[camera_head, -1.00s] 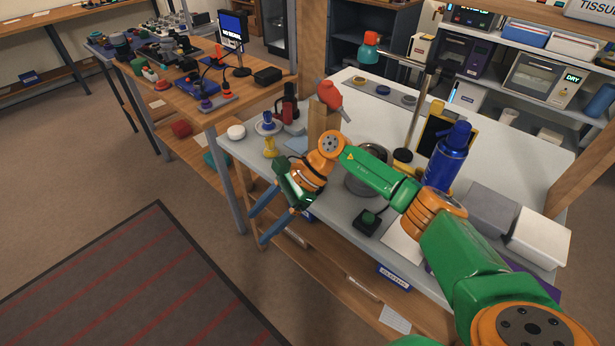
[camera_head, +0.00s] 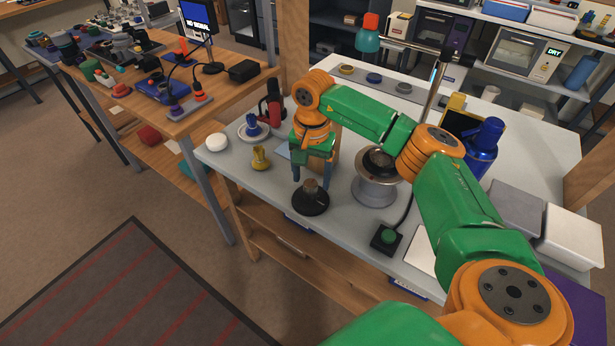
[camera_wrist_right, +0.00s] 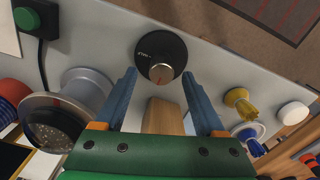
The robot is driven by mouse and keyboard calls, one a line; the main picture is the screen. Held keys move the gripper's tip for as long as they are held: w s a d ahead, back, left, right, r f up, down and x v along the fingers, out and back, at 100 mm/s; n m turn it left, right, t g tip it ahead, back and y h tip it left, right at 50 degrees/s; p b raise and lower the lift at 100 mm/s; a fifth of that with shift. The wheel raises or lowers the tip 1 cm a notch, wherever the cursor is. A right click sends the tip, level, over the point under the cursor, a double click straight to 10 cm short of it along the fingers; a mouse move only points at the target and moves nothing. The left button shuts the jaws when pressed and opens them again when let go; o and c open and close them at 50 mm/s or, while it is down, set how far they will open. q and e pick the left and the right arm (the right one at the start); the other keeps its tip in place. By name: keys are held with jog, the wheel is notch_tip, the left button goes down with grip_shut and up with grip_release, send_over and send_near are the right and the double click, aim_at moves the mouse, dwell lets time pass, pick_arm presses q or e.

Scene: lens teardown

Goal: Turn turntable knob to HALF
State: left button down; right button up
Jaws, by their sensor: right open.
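The knob (camera_head: 311,186) is a small metallic cylinder on a round black dial base (camera_head: 311,203) near the table's front edge. In the right wrist view the knob (camera_wrist_right: 161,73) has a red line on its top, and small white lettering shows on the dial base (camera_wrist_right: 148,45), too small to read surely. My right gripper (camera_head: 311,178) points down over the knob. It is open, with its blue fingers on either side of the knob; I cannot tell whether they touch it. My left gripper is not in view.
A silver round stand (camera_head: 375,190) with a dark top is right of the dial. A green button box (camera_head: 387,238) stands in front of it. A wooden block (camera_wrist_right: 163,117) is close behind the fingers. A yellow piece (camera_head: 260,158) and a white disc (camera_head: 216,142) lie left.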

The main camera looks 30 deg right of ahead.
aim_at(310, 182)
notch_tip(310, 182, down, 2)
jog(key=shift+f, duration=0.15)
jog(key=shift+w+f, duration=0.2)
jog(key=shift+f, duration=0.15)
jog(key=shift+s+r, duration=0.1)
grip_shut()
